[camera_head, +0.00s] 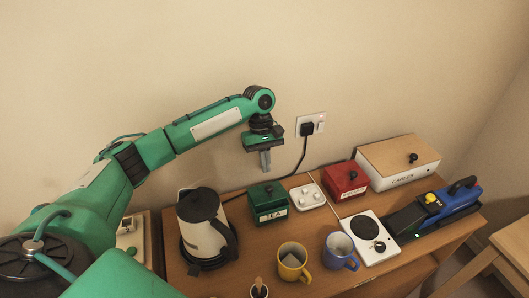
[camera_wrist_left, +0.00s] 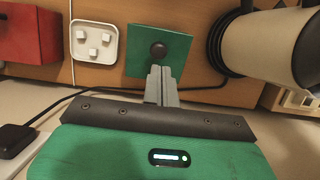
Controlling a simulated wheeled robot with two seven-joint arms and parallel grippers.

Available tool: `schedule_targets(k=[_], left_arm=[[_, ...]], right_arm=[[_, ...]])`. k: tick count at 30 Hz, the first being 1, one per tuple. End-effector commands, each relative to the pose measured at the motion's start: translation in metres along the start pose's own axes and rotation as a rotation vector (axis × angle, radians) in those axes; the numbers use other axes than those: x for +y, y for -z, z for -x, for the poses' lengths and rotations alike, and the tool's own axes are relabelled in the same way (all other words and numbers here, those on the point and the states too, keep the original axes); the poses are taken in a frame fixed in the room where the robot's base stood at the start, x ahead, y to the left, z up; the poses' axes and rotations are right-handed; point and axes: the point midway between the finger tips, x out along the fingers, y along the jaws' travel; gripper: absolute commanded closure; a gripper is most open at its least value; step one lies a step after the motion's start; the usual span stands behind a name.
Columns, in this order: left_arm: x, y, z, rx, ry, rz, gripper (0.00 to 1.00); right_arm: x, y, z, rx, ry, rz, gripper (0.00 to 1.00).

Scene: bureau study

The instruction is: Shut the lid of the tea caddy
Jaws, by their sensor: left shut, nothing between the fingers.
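The tea caddy (camera_head: 272,214) is a small green box with a white TEA label, standing on the wooden desk near the wall. Its green lid (camera_head: 259,193) with a dark knob looks flat on top of the box; I cannot tell whether a small gap is left. The lid also shows from above in the left wrist view (camera_wrist_left: 143,59). My left gripper (camera_head: 265,168) is shut and empty, pointing down above the back of the caddy. In the left wrist view its fingertips (camera_wrist_left: 161,70) appear just beside the knob. My right gripper is not in view.
A kettle (camera_head: 200,235) stands left of the caddy. A white tray with cubes (camera_head: 307,197) and a red box (camera_head: 346,180) stand to the right. Yellow (camera_head: 290,270) and blue (camera_head: 337,258) mugs are in front. A plug cable (camera_head: 297,163) hangs behind.

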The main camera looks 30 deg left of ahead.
Motion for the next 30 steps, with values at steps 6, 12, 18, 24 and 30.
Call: schedule_targets(k=[6,12,18,24,30], left_arm=[[0.0,-0.001,-0.034,-0.001,0.0,-0.001,1.0],[0.0,0.0,-0.047,0.002,-0.002,-0.002,1.0],[0.0,0.0,-0.049,0.002,-0.002,-0.002,1.0],[0.0,-0.001,-0.048,0.007,-0.001,-0.002,1.0],[0.0,-0.008,-0.049,0.071,0.002,-0.001,1.0]], right_arm=[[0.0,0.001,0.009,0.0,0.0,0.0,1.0],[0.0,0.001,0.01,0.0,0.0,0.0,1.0],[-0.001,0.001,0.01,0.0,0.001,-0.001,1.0],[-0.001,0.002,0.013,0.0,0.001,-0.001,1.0],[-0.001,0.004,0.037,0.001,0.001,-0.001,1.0]])
